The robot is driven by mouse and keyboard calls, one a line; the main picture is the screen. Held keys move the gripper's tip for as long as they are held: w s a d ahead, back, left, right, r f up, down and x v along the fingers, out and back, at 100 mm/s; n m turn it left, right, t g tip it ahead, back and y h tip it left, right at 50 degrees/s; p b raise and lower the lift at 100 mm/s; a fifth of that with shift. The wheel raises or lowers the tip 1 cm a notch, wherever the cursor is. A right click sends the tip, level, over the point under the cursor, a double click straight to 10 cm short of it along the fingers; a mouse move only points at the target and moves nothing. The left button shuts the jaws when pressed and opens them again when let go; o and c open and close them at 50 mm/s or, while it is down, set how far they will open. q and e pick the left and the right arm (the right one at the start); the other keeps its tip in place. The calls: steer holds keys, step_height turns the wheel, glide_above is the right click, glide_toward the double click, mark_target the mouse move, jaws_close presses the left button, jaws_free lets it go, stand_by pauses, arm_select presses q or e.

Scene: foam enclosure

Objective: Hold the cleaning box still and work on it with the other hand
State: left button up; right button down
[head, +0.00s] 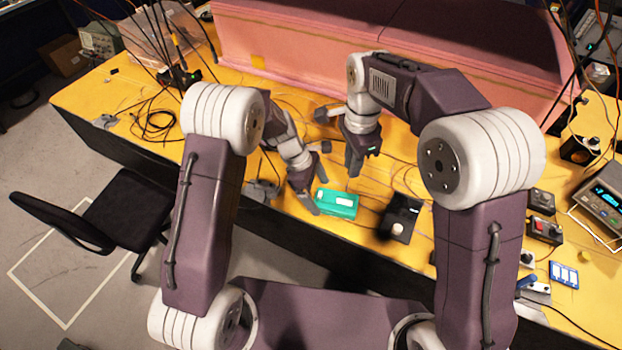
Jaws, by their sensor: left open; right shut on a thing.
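A green box (336,203) with a pale label, which I take to be the cleaning box, lies on the yellow table close to its front edge. My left gripper (313,192) is open at the box's left side, with one finger close to the box's left end. I cannot tell whether it touches the box. My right gripper (353,170) points down just behind the box, above the table. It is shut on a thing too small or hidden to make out. No clear contact between the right gripper and the box shows.
A black device (399,218) stands right of the box. Control boxes (544,230) and a meter (603,203) are at the right. Cables (152,120) lie on the yellow table (85,100). Pink foam walls (300,50) stand behind. A black chair (115,210) is at the left.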

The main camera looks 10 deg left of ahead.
arm_select(q)
steer(key=shift+x, duration=0.9)
steer(key=c, duration=1.6)
arm_select(e)
steer(key=m, duration=0.3)
steer(key=shift+w+a+f, duration=0.1)
steer(key=shift+w+a, duration=0.05)
steer(key=shift+w, duration=0.2)
steer(key=shift+s+a+f+m, duration=0.1)
steer(key=shift+f+m, duration=0.85)
steer(key=shift+m, duration=0.45)
steer(key=shift+s+f+m, duration=0.15)
steer(key=shift+f+m, duration=0.8)
steer(key=shift+m, duration=0.45)
steer(key=shift+s+a+f+m, duration=0.1)
steer(key=shift+f+m, duration=0.85)
steer(key=shift+m, duration=0.45)
